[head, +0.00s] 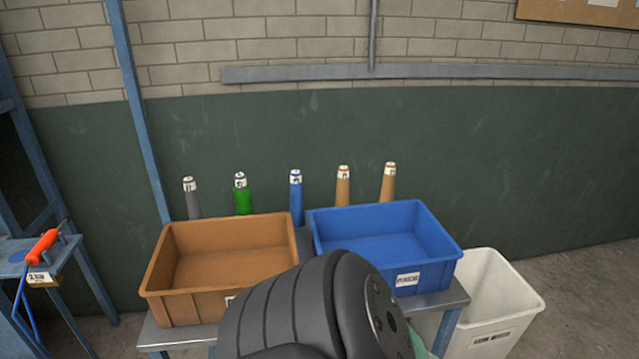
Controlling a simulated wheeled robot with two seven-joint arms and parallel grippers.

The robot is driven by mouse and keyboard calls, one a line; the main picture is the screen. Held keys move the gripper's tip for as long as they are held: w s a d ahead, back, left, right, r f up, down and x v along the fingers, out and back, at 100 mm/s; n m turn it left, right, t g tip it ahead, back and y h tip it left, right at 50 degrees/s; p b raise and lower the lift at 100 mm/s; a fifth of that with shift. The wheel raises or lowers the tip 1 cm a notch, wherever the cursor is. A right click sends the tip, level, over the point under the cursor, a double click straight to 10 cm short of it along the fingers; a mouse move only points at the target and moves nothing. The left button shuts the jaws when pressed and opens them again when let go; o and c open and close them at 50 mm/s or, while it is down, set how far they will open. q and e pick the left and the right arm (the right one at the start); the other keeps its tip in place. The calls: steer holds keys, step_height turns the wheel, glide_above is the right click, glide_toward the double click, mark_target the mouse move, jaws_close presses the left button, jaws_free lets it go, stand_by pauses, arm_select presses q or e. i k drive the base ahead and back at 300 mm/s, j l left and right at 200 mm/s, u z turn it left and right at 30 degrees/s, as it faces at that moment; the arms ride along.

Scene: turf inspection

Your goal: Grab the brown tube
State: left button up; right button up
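Two tan-brown tubes with white labelled tops stand upright behind the bins. One brown tube (343,187) is to the left and the other brown tube (388,184) is at the right end of the row. Their lower ends are hidden behind the blue bin. A blue tube (296,200), a green tube (243,198) and a grey tube (193,202) stand to their left. A dark rounded part of my arm fills the bottom middle. Neither gripper's fingers show.
An empty orange-brown bin (165,285) and an empty blue bin (440,235) sit on a metal table (180,338) in front of the tubes. A white bin (524,300) stands right. A blue frame with an orange-handled tool (42,246) is left.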

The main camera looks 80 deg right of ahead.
mark_target(342, 198)
steer(key=z, duration=2.9)
steer(key=j+z, duration=0.2)
steer(key=z, duration=0.2)
steer(key=j+z, duration=0.25)
steer(key=z, duration=0.2)
steer(key=j+z, duration=0.2)
steer(key=z, duration=0.2)
